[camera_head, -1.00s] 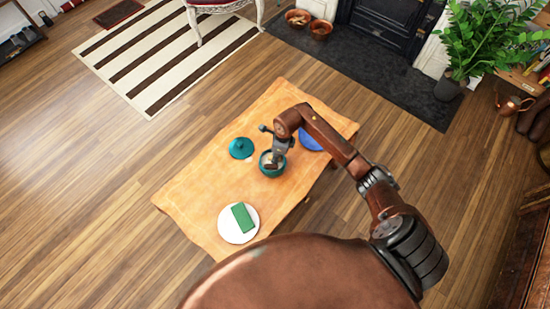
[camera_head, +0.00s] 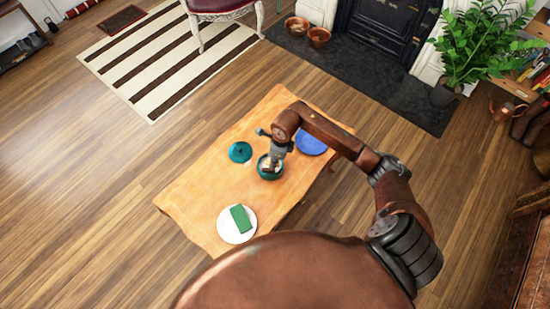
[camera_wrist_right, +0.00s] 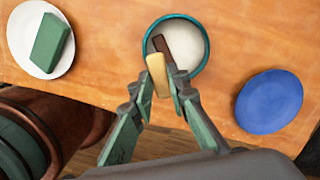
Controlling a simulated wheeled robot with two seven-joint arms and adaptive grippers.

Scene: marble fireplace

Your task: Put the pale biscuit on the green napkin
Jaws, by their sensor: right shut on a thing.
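The pale biscuit (camera_wrist_right: 158,74) is a small light-tan bar between the fingertips of my right gripper (camera_wrist_right: 160,85), which is shut on it. In the head view my right gripper (camera_head: 274,160) is over the teal bowl (camera_head: 263,176). The bowl (camera_wrist_right: 150,40) has a whitish inside, and a dark brown bar (camera_wrist_right: 184,50) shows in it, close beside the pale biscuit. The green napkin (camera_head: 240,218) lies on a white plate (camera_head: 231,236) at the table's near end. It also shows in the right wrist view (camera_wrist_right: 50,42). My left gripper is out of view.
A teal lid (camera_head: 240,152) lies beside the bowl. A blue plate (camera_head: 313,144) lies on the bowl's other side. The wooden table (camera_head: 197,193) is bare between the bowl and the white plate. A plant (camera_head: 482,45) and fireplace (camera_head: 388,30) stand farther back.

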